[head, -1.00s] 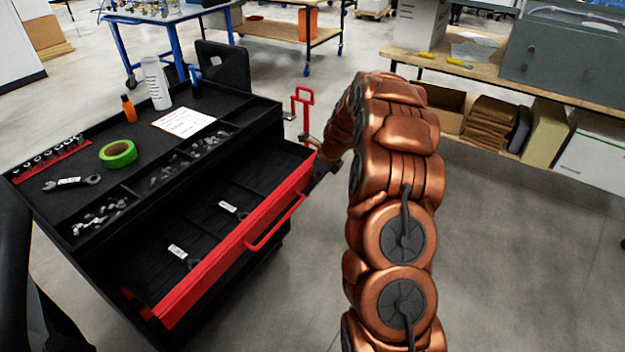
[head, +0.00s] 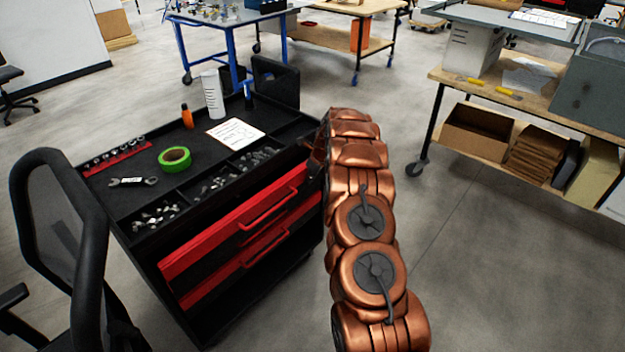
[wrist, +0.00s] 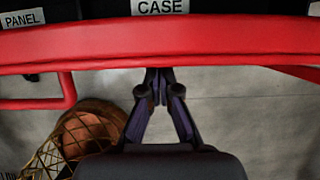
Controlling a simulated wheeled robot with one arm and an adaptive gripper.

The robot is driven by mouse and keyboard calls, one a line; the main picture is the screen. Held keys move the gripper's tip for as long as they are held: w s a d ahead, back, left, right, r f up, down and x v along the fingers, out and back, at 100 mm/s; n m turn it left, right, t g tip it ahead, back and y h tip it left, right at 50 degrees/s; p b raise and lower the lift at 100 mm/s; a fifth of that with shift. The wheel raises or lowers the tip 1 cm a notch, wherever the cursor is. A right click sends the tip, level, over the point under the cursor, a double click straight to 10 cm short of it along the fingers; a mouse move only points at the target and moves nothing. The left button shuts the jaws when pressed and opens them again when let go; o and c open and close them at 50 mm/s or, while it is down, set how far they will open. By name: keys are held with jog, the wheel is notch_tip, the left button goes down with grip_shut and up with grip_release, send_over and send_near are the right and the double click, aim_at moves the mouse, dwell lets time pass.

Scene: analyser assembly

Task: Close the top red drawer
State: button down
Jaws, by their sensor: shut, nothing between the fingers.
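The top red drawer (head: 215,232) of the black tool cabinet (head: 122,200) is mostly pushed in. Its red handle (head: 265,210) faces forward. In the wrist view the drawer's red front (wrist: 160,42) crosses the whole width, with "PANEL" and "CASE" labels just beyond it, so some of the drawer's inside still shows. My gripper (wrist: 158,77) is shut and empty, its fingertips at the red front's lower edge, right of the handle bar (wrist: 68,92). They look in contact, though the exact touch is hard to tell. My copper arm hides the gripper in the head view.
A second red-fronted drawer (head: 205,285) sits below. The cabinet top holds green tape (head: 174,157), a wrench (head: 134,181), a paper (head: 235,133) and bottles. A black chair (head: 60,225) stands at left. A wooden workbench (head: 500,88) is at right; open floor lies between.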

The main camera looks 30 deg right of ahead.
jog(key=shift+w+a+p, duration=0.25)
jog(key=shift+w+a, duration=0.05)
jog(key=shift+w, duration=0.6)
jog(key=shift+w+a+p, duration=0.2)
jog(key=shift+w+a, duration=0.05)
jog(key=shift+w, duration=0.7)
jog(key=shift+w+a+p, duration=0.25)
jog(key=shift+w+a, duration=0.05)
jog(key=shift+w, duration=0.6)
jog(key=shift+w+r, duration=0.1)
jog(key=shift+w, duration=0.15)
jog(key=shift+w+a+r, duration=0.15)
jog(key=shift+a, duration=0.1)
jog(key=shift+s, duration=0.55)
jog(key=s+d+r+b, duration=0.2)
jog(key=s+d+r, duration=0.1)
jog(key=s+r, duration=0.4)
jog(key=shift+r, duration=0.9)
